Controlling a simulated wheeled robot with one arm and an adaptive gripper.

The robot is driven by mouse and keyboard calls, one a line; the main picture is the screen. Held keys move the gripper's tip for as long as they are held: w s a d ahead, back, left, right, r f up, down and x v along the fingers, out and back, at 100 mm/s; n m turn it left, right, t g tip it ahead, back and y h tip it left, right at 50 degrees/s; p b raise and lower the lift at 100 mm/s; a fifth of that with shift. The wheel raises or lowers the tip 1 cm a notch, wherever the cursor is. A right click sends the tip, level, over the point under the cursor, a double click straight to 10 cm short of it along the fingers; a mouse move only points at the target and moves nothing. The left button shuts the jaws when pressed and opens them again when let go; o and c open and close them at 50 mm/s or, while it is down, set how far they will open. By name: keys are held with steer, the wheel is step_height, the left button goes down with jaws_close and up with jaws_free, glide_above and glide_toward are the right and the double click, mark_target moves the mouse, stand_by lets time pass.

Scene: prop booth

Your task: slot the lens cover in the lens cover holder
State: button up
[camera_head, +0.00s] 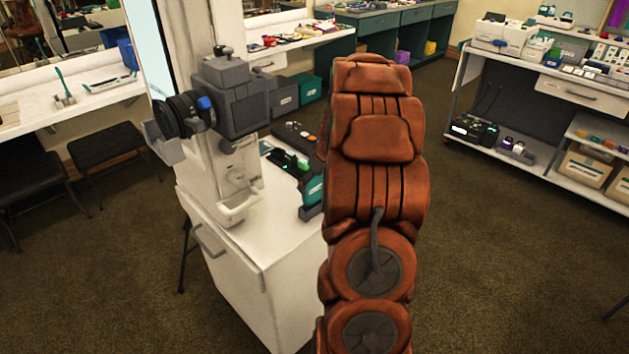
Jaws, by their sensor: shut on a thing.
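My gripper is not visible; my padded orange-brown arm fills the middle and hides what lies behind it. I cannot pick out the lens cover for sure. A grey camera (232,97) with a black lens (182,115) is mounted at the white post, and a grey flap (163,141) sits by the lens front. A white bracket with a curved lip (239,208) is low on the post, above the cabinet. It may be the lens cover holder, but I cannot tell.
The white cabinet (236,271) has a teal-and-dark object (313,190) and black devices (287,158) on top, partly behind my arm. Dark stools (107,143) stand at left. A shelf unit (583,97) stands at right. The carpet (500,270) at right is clear.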

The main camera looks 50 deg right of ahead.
steer(key=shift+f, duration=0.3)
steer(key=shift+f+b, duration=0.65)
steer(key=shift+b, duration=0.15)
steer(key=shift+f, duration=0.2)
steer(key=shift+f+b, duration=0.5)
steer(key=shift+b, duration=0.05)
steer(key=shift+f, duration=0.25)
stand_by(0.3)
steer(key=o, duration=0.8)
steer(key=shift+o, duration=0.2)
steer(key=shift+r, duration=0.1)
